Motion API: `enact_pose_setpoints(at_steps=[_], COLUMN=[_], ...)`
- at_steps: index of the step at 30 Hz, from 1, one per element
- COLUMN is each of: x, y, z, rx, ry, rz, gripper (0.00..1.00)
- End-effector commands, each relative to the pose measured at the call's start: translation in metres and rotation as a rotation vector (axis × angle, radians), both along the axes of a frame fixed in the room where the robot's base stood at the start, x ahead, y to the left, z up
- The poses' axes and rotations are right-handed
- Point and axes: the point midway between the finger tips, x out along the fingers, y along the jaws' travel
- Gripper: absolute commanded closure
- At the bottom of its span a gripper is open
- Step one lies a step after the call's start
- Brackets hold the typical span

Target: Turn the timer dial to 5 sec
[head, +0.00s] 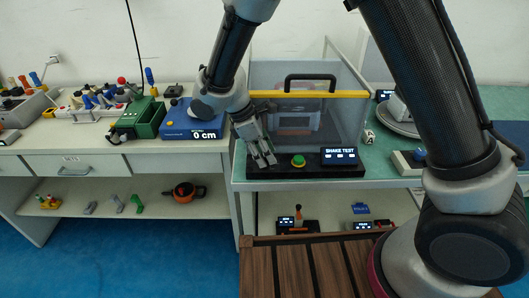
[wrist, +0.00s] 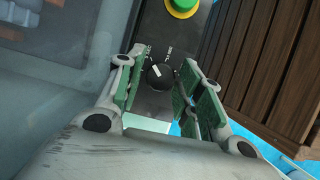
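The timer dial (wrist: 157,76) is a round black knob with a white pointer mark, set in a black panel. A gap shows between the dial and each finger. In the head view my gripper (head: 266,163) points down at the left end of the black shake test base (head: 305,172) and hides the dial there.
A green button with a yellow ring (head: 298,161) sits right of my gripper, beside the SHAKE TEST display (head: 339,157). A clear enclosure with a yellow edge (head: 345,94) stands behind. A blue device reading 0 cm (head: 180,125) is at left. A slatted wooden surface (head: 290,268) is in front.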

Motion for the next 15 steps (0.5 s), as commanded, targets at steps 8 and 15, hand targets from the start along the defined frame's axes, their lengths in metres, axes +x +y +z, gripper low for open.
enact_pose_setpoints(at_steps=[8,15], x=[0.001,0.000], y=[0.011,0.031], z=[0.024,0.074], rx=[0.004,0.003], ry=[-0.003,-0.002], rz=[0.001,0.001], gripper=[0.64,0.64])
